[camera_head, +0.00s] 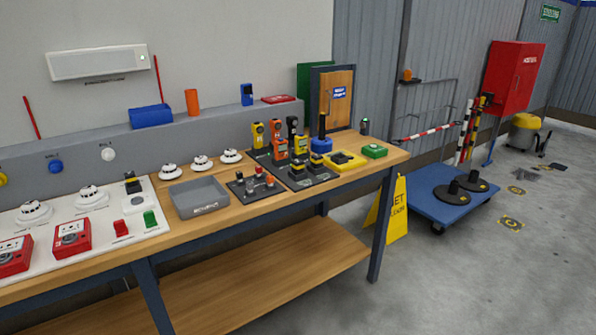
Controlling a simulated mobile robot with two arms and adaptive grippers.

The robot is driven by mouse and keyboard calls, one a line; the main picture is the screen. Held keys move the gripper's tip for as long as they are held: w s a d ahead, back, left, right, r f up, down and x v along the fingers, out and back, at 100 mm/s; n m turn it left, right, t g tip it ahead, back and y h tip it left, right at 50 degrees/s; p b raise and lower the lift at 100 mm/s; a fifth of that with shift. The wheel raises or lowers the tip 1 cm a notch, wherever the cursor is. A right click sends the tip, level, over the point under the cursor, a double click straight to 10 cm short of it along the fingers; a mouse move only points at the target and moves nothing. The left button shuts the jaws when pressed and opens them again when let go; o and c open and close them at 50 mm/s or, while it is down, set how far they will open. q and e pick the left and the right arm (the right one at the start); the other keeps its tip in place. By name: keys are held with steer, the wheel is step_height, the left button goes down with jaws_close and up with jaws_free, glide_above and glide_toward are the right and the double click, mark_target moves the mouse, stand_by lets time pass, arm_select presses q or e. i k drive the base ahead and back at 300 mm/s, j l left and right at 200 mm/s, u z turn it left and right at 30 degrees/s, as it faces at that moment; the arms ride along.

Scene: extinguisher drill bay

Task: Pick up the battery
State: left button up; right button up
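I cannot tell for certain which item is the battery. Small black-and-yellow blocks stand on a dark base (312,179) on the right half of the workbench, and these look like battery packs. A flat yellow-and-black item (345,160) and a green box (374,151) lie near the bench's right end. Neither of my grippers is in view.
The wooden workbench (296,195) has a lower shelf (250,283). A grey tray (199,200), white detectors (201,163), upright yellow and orange handheld devices (278,143) and red call points (72,238) crowd its top. A yellow floor sign (397,212) and blue trolley (447,207) stand right.

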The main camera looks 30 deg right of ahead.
mark_target(297, 166)
steer(key=z, duration=1.35)
